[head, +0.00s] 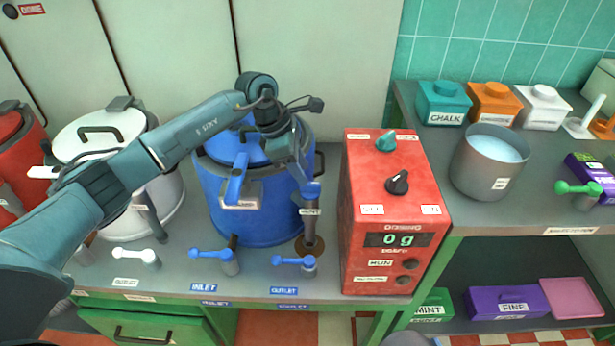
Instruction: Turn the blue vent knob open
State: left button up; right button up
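The blue kettle (250,218) stands on the grey counter behind the blue inlet and outlet levers. A small label on the pipe is too small to read surely, so I take this as the vent knob. My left gripper (301,178) reaches over the kettle from the left and points down just beside the knob. Its fingers are small and partly hidden, so I cannot tell whether they touch the knob or how far they are apart. My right gripper is not in view.
A blue lever handle (236,180) stands on the kettle's front. The inlet lever (229,259) and outlet lever (298,263) stand on the counter in front. A red scale box (385,215) reading 0 g stands close right. A white kettle (165,192) stands left, under my arm.

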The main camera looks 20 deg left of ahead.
aim_at(310, 183)
pick_arm(q)
jog(key=shift+x, duration=2.1)
jog(key=shift+c, duration=0.3)
grip_shut()
